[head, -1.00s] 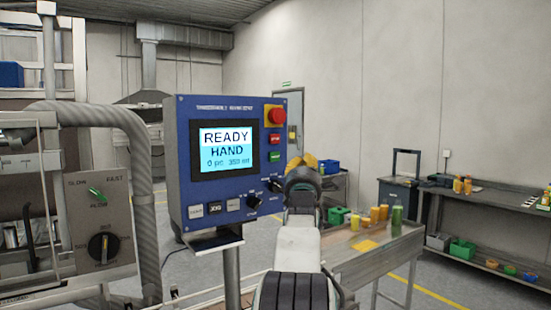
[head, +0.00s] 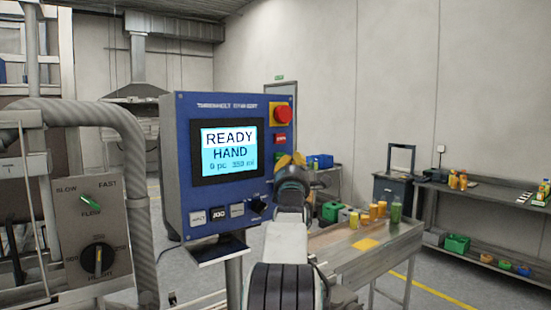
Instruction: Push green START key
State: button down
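The blue control panel (head: 187,140) stands in front of me in the head view. Its screen (head: 229,150) reads READY, HAND, 0 pc and 350 ml. A red key (head: 281,139) shows on the right side, under the red emergency button (head: 282,114). The green START key is hidden behind my gripper, below the red key. My gripper (head: 291,160) is at the panel's right edge, its yellow-orange fingers partly hidden by my wrist. I cannot tell whether it touches the panel or how far its fingers are apart.
A row of small keys (head: 218,214) and a black knob (head: 258,204) lie along the panel's lower edge. A grey box with dials (head: 83,220) stands left. A conveyor table (head: 360,257) with bottles and jars runs behind my arm at right.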

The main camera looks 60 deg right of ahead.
jog(key=shift+w+d+r, duration=0.1)
jog(key=shift+w, duration=0.2)
